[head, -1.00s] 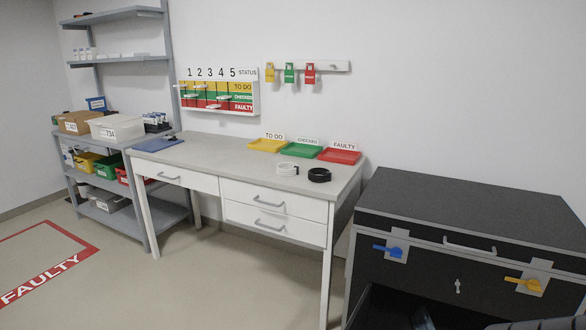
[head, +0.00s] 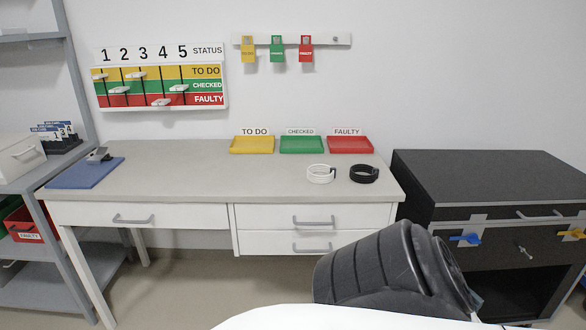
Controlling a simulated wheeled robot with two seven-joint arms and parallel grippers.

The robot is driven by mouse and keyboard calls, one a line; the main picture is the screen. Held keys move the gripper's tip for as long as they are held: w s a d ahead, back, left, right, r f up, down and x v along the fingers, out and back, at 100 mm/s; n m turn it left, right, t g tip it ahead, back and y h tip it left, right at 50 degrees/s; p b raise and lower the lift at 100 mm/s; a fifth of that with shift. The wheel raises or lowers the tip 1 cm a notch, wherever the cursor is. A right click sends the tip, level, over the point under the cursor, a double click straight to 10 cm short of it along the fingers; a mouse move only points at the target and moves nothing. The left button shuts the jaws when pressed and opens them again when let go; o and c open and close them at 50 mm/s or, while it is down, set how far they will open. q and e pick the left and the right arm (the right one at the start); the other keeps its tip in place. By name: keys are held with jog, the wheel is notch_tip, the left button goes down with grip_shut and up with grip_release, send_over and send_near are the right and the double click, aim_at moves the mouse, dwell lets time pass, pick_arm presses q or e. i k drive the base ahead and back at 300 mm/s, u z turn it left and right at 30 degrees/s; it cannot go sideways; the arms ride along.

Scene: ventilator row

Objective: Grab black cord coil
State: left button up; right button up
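The black cord coil (head: 364,174) lies on the right end of the grey desk top (head: 200,178), in front of the red tray. A white cord coil (head: 321,174) lies just to its left, a small gap apart. A dark, ribbed part of my own body fills the lower right of the head view, below the desk top and clear of the coil. Neither of my grippers shows in this view.
Yellow (head: 252,145), green (head: 301,145) and red (head: 350,145) trays line the desk's back edge. A blue mat (head: 85,173) with a grey device (head: 98,154) lies at the left end. A black cabinet (head: 490,178) stands to the right. The desk's middle is clear.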

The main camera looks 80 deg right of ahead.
aim_at(375, 172)
jog(key=i, duration=0.4)
jog(key=z, duration=3.1)
